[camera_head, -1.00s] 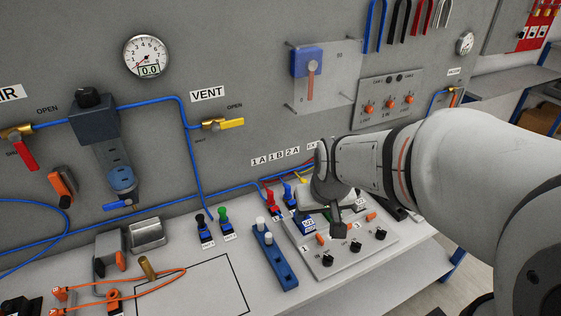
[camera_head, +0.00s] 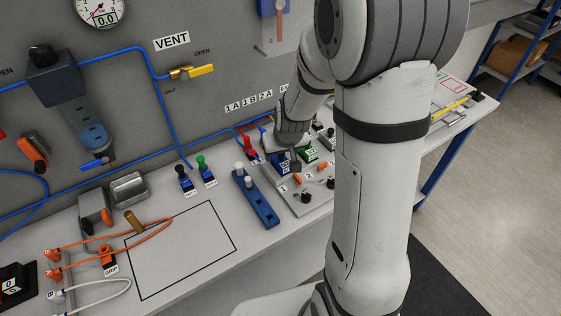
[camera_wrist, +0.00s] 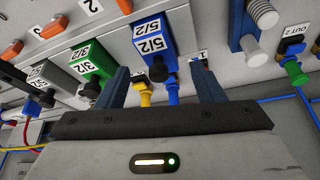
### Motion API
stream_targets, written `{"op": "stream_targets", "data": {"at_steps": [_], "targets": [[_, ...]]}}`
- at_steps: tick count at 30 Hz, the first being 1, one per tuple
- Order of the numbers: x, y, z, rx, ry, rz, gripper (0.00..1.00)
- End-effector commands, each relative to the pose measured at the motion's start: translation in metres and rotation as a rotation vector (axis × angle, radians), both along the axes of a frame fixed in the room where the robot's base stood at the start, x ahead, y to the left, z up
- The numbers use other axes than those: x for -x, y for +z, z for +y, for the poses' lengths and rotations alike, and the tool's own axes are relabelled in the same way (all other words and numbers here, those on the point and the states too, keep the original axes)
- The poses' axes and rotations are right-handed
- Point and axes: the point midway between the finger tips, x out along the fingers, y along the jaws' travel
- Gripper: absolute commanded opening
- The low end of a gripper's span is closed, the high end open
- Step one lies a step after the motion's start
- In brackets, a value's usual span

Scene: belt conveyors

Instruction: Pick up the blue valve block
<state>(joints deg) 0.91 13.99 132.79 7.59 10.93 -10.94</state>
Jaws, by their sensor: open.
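The blue valve block (camera_wrist: 150,30), labelled 5/2, sits on the grey valve panel (camera_head: 312,204) and shows between my fingers in the wrist view. In the wrist view my gripper (camera_wrist: 163,78) is open, one finger on each side of the block's near end. I cannot tell whether either finger touches it.
A green 3/2 block (camera_wrist: 92,62) stands close left of the blue block in the wrist view, with a grey block (camera_wrist: 48,76) beyond it. A blue rail (camera_head: 260,203) with white pegs lies left of the panel.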

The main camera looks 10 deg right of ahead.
Motion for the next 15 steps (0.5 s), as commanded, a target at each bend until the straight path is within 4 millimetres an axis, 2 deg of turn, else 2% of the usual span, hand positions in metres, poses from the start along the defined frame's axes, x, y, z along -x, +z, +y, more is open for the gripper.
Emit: {"op": "stream_targets", "data": {"at_steps": [5,13,15], "targets": [[-0.007,-0.015,0.001,0.000,0.000,0.000,0.61],[-0.008,-0.017,0.001,0.000,0.001,-0.002,0.61],[-0.008,-0.017,0.001,0.000,0.001,-0.002,0.57]]}}
